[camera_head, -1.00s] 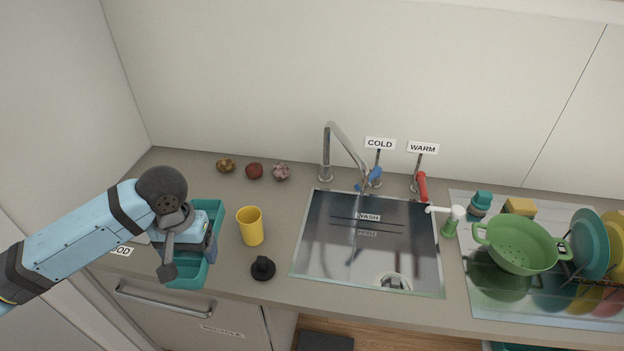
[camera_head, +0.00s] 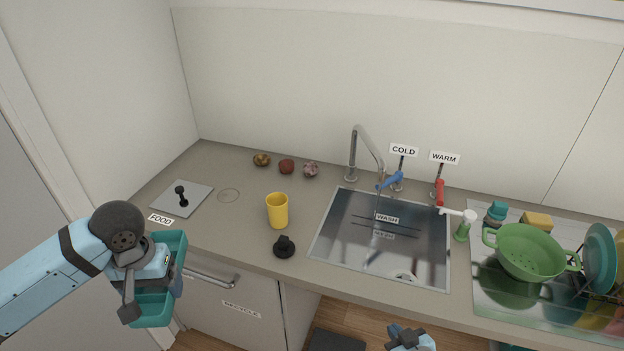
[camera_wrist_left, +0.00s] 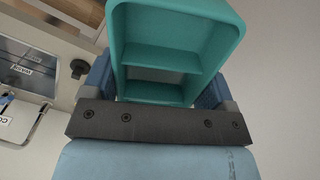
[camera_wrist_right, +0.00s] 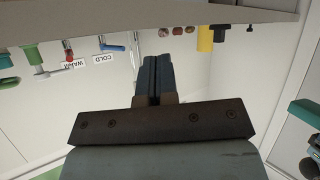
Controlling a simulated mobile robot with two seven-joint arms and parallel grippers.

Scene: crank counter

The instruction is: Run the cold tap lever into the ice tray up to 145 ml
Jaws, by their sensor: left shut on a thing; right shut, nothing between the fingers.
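The teal ice tray (camera_head: 174,246) is held at the lower left, in front of the counter edge. My left gripper (camera_head: 152,276) is shut on it and partly covers it. In the left wrist view the tray (camera_wrist_left: 165,57) shows a divider and compartments with no water visible. The blue cold tap lever (camera_head: 389,181) stands below the COLD sign, behind the sink. The steel spout (camera_head: 366,140) reaches over the sink; a pale streak below it may be water or a reflection. My right gripper (camera_head: 408,338) is shut and empty at the bottom edge; its fingers (camera_wrist_right: 155,76) also show together in the right wrist view.
The sink (camera_head: 385,240) lies mid-counter. A red warm lever (camera_head: 440,192) and green soap pump (camera_head: 464,228) stand right of the cold lever. A yellow cup (camera_head: 278,212) and black stopper (camera_head: 284,247) stand left of the sink. A green colander (camera_head: 530,255) is at right.

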